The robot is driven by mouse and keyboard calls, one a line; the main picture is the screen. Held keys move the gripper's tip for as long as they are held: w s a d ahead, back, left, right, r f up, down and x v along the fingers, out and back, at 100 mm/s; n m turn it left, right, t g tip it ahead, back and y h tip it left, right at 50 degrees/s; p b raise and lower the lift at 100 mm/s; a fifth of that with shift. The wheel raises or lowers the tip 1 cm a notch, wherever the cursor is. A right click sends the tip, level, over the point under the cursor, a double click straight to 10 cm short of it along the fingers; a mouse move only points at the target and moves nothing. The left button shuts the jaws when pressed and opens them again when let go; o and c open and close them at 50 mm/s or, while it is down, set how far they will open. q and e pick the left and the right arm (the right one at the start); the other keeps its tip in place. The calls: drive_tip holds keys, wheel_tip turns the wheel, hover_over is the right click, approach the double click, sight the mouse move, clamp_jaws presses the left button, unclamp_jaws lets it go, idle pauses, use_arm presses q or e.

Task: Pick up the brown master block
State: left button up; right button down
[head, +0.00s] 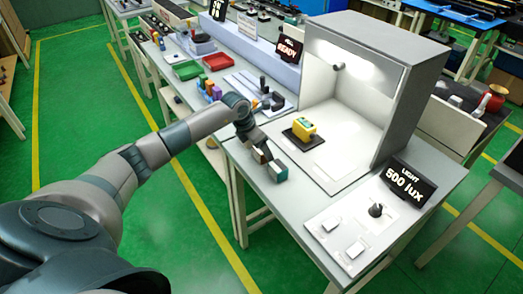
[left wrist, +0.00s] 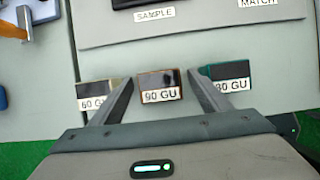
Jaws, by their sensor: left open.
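The brown master block (left wrist: 160,86) has a dark glossy top and a label reading 90 GU. In the left wrist view it sits on the table between the two fingers of my left gripper (left wrist: 160,79). The fingers are open, one on each side, with a gap visible around the block. In the head view my left gripper (head: 260,149) is low over the table's near-left edge, and hides most of the brown block. My right gripper is not in view.
A block labelled 60 GU (left wrist: 98,94) stands just left of the left finger, and a teal block (left wrist: 228,78) just right of the right finger. A light booth (head: 411,82) with a yellow device (head: 304,129) stands behind. A SAMPLE/MATCH board (left wrist: 190,30) lies beyond the blocks.

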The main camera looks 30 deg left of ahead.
use_arm(q)
drive_tip(key=shift+f, duration=0.2)
idle(0.3)
drive_tip(key=c, duration=1.2)
drive_tip(key=shift+w+r, duration=0.1)
drive_tip(key=shift+r, duration=0.05)
